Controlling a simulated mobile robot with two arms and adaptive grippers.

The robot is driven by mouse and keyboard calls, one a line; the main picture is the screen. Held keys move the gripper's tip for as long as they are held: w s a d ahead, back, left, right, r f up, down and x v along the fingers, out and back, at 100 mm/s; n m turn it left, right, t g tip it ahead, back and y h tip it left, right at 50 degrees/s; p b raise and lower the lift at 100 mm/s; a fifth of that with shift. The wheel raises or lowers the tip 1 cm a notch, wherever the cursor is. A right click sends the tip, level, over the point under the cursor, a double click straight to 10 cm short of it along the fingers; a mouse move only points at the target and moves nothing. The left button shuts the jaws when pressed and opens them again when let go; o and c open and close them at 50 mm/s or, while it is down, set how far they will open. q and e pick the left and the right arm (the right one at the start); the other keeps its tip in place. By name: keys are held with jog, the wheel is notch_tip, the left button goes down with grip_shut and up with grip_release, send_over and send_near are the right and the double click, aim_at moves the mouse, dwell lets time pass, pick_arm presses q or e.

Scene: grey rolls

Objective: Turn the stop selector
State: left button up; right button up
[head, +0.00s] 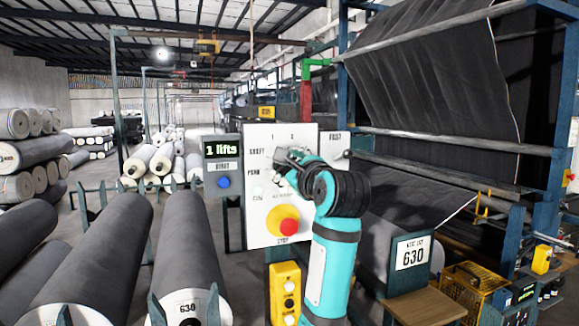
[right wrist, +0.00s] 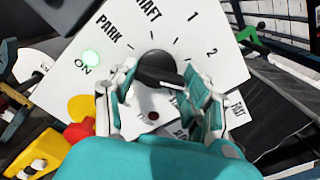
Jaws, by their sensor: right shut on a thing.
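The white control panel (head: 262,225) stands upright in the middle of the head view. The selector is a black knob (right wrist: 160,68) on this panel, seen in the right wrist view among the printed words PARK, SHAFT, 1 and 2. My right gripper (head: 287,160) is at the panel; in the right wrist view its fingers (right wrist: 160,95) lie on either side of the knob, shut on it. I cannot tell exactly which mark the knob points to. My left gripper is not in view.
A red stop button (head: 288,227) on a yellow base sits low on the panel. A green ON lamp (right wrist: 90,57) is lit. A display (head: 222,149) reading "1 lifts" is left of the panel, above a blue button (head: 223,182). Grey rolls (head: 187,240) fill the left.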

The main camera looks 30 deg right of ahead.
jog(key=n+p, duration=0.2)
jog(key=n, duration=0.4)
jog(key=n+p, duration=0.2)
jog(key=n, duration=0.4)
jog(key=n+p, duration=0.2)
jog(key=n, duration=0.4)
jog(key=shift+w+a, duration=0.1)
jog(key=shift+a, duration=0.2)
jog(key=n+p, duration=0.1)
jog(key=n, duration=0.2)
jog(key=shift+f, duration=0.1)
jog(key=shift+a+f+n+p, duration=0.1)
jog(key=shift+n+p, duration=0.2)
jog(key=shift+n, duration=0.5)
jog(key=shift+f, duration=0.1)
jog(key=o, duration=0.9)
jog(key=shift+o, duration=1.3)
jog(key=shift+r, duration=0.2)
